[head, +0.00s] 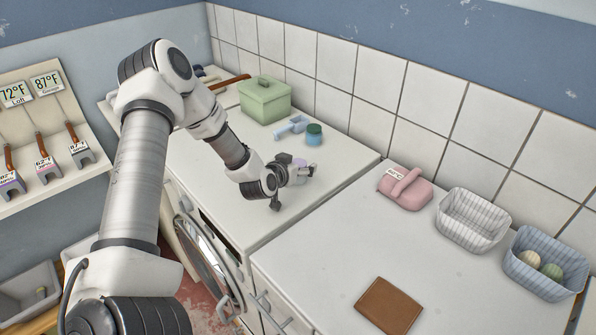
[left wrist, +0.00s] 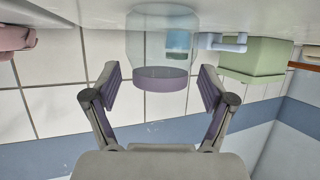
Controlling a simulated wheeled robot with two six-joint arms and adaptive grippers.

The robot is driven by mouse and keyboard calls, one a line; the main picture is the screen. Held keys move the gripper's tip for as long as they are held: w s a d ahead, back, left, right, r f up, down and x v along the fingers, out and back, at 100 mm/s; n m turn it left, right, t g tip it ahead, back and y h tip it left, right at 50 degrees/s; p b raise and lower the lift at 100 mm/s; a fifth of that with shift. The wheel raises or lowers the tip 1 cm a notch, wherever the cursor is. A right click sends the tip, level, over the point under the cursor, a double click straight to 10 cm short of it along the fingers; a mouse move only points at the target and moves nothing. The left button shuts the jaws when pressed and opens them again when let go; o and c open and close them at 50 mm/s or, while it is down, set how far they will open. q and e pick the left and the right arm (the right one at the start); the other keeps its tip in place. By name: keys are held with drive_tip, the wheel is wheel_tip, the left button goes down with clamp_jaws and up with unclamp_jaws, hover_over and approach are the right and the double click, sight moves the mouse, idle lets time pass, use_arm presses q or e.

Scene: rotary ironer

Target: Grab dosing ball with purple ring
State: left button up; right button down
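The dosing ball is a clear, see-through vessel (left wrist: 160,48) with a purple ring (left wrist: 160,80), in the middle of the left wrist view. In the head view, a small purplish part of it (head: 285,159) shows behind my left gripper (head: 293,182), low over the white machine top. The left gripper's two fingers (left wrist: 160,88) are open, one on each side of the ring in the left wrist view. I see no finger touching it. Its lower part is mostly hidden in the head view. My right gripper is not in view.
A teal jar (head: 314,136), a light blue scoop (head: 293,126) and a green box (head: 264,99) stand behind. On the right-hand top are a pink container (head: 405,187), a white basket (head: 473,222), a blue basket (head: 541,284) with balls and a brown wallet-like item (head: 389,305).

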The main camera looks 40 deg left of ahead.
use_arm(q)
drive_tip(key=c, duration=1.2)
drive_tip(key=shift+o, duration=0.2)
